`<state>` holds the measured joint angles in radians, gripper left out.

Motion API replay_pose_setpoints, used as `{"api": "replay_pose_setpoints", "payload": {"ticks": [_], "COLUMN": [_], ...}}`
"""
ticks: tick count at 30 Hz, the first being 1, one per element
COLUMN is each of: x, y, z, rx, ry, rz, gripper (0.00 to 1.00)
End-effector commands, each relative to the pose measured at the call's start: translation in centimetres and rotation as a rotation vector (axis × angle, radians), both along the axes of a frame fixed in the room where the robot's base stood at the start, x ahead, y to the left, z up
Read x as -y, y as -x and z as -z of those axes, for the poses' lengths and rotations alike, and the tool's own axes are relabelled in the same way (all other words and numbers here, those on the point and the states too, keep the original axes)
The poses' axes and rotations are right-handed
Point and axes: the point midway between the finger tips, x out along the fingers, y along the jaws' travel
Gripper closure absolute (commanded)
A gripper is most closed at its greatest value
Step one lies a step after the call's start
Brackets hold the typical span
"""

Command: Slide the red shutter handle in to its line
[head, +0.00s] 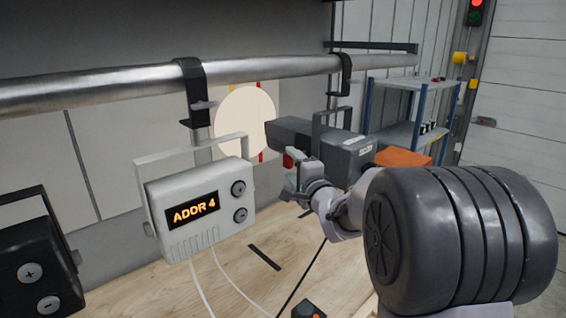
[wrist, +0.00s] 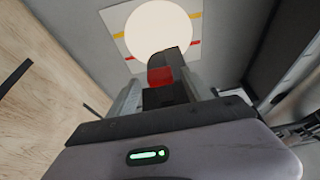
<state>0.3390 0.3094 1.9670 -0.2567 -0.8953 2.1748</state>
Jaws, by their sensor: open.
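The grey lamp housing (head: 335,148) hangs from a black yoke below the pipe. Its red shutter handle (head: 288,160) sticks out low near its front end; it also shows in the wrist view (wrist: 160,76). My gripper (head: 294,180) is open just below the handle. In the wrist view the handle appears between my two fingers (wrist: 158,92); contact cannot be made out. A pale round light patch (head: 245,120) falls on a wall panel with red and yellow line marks; the red line (wrist: 194,42) shows at the patch's edge in the wrist view.
The metal pipe (head: 130,82) runs overhead. A wooden bench (head: 235,265) with cables lies below. A blue shelf (head: 405,110) stands behind.

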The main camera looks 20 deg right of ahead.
Motion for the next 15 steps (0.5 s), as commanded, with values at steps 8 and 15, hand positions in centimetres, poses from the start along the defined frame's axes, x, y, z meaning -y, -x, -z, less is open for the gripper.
{"api": "replay_pose_setpoints", "payload": {"ticks": [8,15], "x": [0.0,0.0], "y": [-3.1,-3.3], "z": [0.0,0.0], "rx": [0.000,0.000], "ry": [0.001,0.001], "rz": [0.000,0.000], "gripper": [0.42,0.42]}}
